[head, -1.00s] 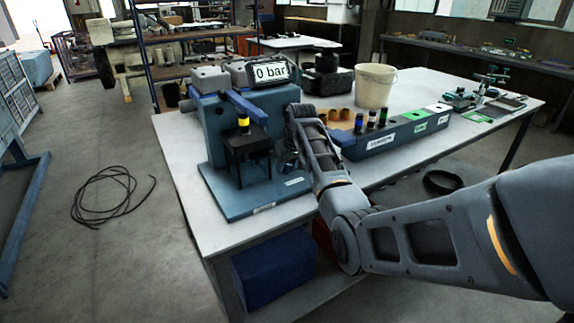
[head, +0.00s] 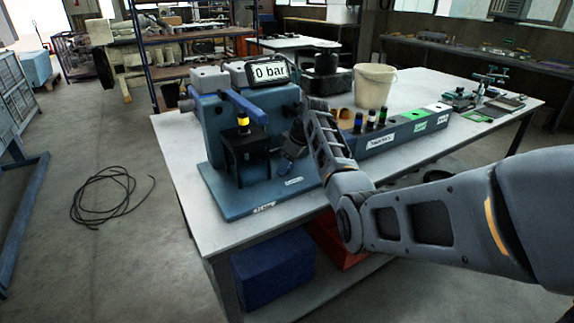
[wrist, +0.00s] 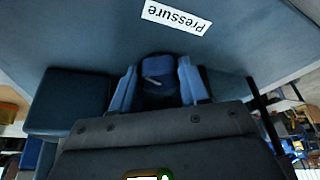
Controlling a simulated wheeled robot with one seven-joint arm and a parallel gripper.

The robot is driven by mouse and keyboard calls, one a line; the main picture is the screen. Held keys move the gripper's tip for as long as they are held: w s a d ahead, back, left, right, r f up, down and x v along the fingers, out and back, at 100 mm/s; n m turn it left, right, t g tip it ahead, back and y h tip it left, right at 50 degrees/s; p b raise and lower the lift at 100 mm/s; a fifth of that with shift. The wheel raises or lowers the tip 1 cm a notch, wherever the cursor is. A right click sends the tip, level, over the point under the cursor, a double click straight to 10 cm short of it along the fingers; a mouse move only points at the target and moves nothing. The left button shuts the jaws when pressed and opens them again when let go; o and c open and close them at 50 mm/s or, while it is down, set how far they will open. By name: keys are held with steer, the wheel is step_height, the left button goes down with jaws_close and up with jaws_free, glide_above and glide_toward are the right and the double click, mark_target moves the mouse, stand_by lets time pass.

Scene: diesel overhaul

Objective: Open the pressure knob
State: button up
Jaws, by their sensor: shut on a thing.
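In the head view my gripper (head: 290,155) reaches down to the stand's right side, and the knob is hidden there. The display (head: 270,71) on top of the stand reads "0 bar".
A blue rack (head: 400,130) with several coloured pieces lies right of my arm. A white bucket (head: 375,86) stands behind it. A black holder (head: 246,155) with a yellow-banded piece stands left of my gripper. The right part of the table (head: 440,85) has free room.

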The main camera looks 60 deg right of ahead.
steer(key=shift+n, duration=0.3)
steer(key=o, duration=1)
steer(key=shift+o, duration=0.2)
